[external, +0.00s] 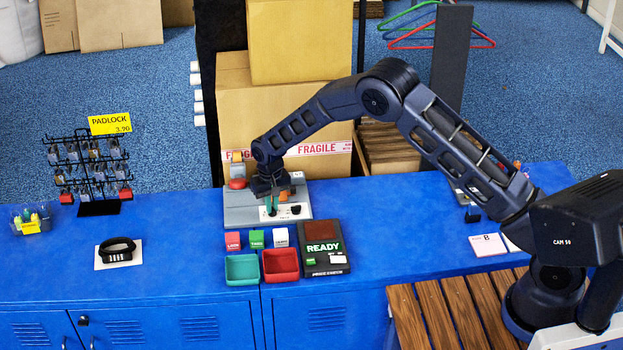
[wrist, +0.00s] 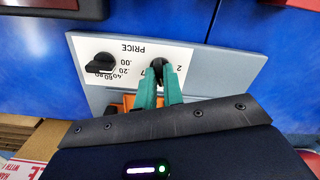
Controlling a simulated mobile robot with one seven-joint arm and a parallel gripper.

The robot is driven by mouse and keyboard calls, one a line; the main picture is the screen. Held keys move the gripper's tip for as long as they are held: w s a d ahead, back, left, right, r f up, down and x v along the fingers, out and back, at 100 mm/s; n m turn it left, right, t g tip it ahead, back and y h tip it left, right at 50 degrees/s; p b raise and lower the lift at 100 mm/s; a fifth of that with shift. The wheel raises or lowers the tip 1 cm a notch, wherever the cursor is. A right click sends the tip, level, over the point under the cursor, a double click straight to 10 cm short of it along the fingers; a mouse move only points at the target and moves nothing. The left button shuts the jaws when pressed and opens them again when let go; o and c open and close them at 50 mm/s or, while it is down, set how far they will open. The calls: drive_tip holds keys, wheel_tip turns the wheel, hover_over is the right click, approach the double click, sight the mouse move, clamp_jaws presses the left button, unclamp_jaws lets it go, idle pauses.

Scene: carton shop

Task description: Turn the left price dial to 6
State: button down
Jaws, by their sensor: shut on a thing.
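The price panel (wrist: 186,55) is a white plate marked PRICE, upside down in the wrist view, on a grey machine (external: 240,214). My gripper (external: 271,208) reaches straight down to it. In the wrist view my gripper's green fingers (wrist: 158,84) are shut on the left price dial (wrist: 158,64), a black knob. A 2 and a 7 show beside the fingers; the other numbers and the dial's pointer setting are hidden. The other price dial (wrist: 101,63), black, stands free with .00, .20 and further cents marks around it. It also shows in the external view (external: 295,210).
In front of the machine are small red, green and white blocks, a teal tray (external: 242,281), a red tray (external: 281,278) and a READY terminal (external: 324,262). Cartons (external: 300,110) stand behind. A padlock rack (external: 90,170) is at left.

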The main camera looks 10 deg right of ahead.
drive_tip(key=m, duration=0.5)
drive_tip(key=shift+r+m, duration=0.1)
drive_tip(key=shift+m, duration=0.2)
drive_tip(key=shift+w+m, duration=0.1)
drive_tip(key=shift+m, duration=2)
drive_tip(key=c, duration=1.5)
unclamp_jaws()
wheel_tip(320, 180, up, 11)
drive_tip(key=shift+f, duration=0.15)
